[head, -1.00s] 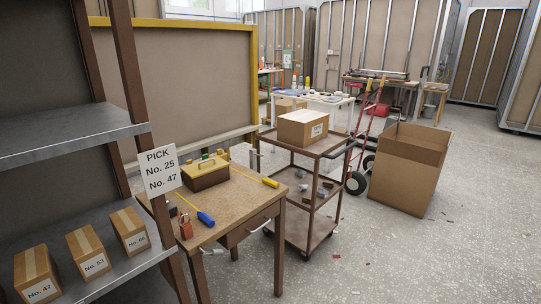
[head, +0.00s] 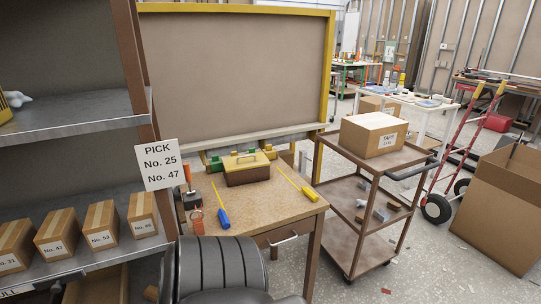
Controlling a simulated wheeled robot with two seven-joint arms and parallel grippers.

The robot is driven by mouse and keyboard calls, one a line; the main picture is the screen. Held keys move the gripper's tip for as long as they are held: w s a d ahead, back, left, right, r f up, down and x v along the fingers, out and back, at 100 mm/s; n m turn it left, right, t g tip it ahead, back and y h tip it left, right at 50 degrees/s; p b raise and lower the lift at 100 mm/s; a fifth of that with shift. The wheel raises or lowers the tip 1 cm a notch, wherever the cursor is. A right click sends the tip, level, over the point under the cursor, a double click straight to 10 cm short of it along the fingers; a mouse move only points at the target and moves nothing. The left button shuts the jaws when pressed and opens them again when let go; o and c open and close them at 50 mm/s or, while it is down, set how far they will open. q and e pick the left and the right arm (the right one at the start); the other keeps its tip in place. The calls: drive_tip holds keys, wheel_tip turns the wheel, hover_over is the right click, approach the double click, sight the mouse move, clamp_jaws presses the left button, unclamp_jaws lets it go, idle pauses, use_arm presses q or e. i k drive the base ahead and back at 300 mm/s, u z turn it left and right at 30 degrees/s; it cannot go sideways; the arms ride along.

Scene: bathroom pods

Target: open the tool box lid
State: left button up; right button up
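The tool box (head: 247,175) is a small box with a brown body and a yellow lid (head: 246,160) with a dark handle on top. It stands upright near the back of the wooden workbench (head: 262,208). The lid looks shut. Neither of my grippers shows in the head view.
On the bench lie a blue-handled tool (head: 222,217), a yellow-handled tool (head: 308,193) and an orange padlock-like item (head: 197,221). A black chair back (head: 220,268) stands in front. A shelf with boxes (head: 100,222) is at left, a cart (head: 365,205) at right.

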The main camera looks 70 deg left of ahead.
sight(258, 160)
drive_tip(key=u, duration=0.3)
drive_tip(key=i, duration=0.85)
drive_tip(key=u, duration=1.1)
drive_tip(key=i, duration=0.55)
drive_tip(key=u, duration=0.55)
